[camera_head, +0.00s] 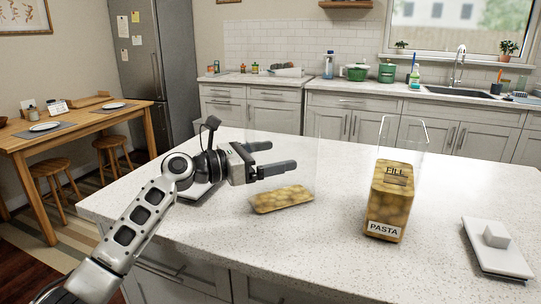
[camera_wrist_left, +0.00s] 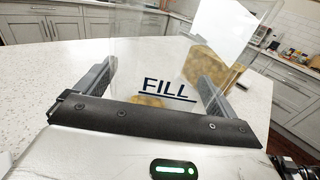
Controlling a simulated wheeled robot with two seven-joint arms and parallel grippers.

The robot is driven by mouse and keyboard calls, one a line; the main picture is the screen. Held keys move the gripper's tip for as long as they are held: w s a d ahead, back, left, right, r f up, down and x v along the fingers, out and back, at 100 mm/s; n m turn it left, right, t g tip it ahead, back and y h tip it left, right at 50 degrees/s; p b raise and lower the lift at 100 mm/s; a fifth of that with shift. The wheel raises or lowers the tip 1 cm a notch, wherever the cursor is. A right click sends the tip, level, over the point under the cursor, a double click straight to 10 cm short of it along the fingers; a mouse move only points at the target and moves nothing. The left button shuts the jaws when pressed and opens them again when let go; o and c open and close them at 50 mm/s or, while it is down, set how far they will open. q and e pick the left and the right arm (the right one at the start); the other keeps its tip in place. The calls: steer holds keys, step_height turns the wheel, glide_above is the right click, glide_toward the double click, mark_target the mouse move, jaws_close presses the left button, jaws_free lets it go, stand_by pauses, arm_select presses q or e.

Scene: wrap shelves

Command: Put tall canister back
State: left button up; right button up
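A clear canister (camera_head: 282,199) with a low layer of yellow-brown contents stands on the counter. Its see-through walls are hard to make out. Its FILL mark (camera_wrist_left: 168,90) shows close up in the left wrist view. My left gripper (camera_head: 293,155) comes in from the left, high on this canister. Its fingers (camera_wrist_left: 158,82) are wide apart with the clear wall between them; whether they touch it is unclear. A tall canister (camera_head: 388,205) labelled PASTA, with a FILL line and fuller contents, stands to the right; it also shows in the left wrist view (camera_wrist_left: 205,62). My right gripper is not in view.
A white lid with a knob (camera_head: 497,249) lies on the counter at the right. Another pale flat piece (camera_head: 200,190) lies partly hidden under my left arm. The front middle of the counter (camera_head: 330,255) is clear. A sink counter (camera_head: 420,95) runs along the back.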

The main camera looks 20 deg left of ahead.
arm_select(q)
steer(key=shift+r, duration=0.15)
steer(key=v, duration=1.2)
steer(key=shift+b, duration=0.45)
steer(key=shift+s, duration=0.1)
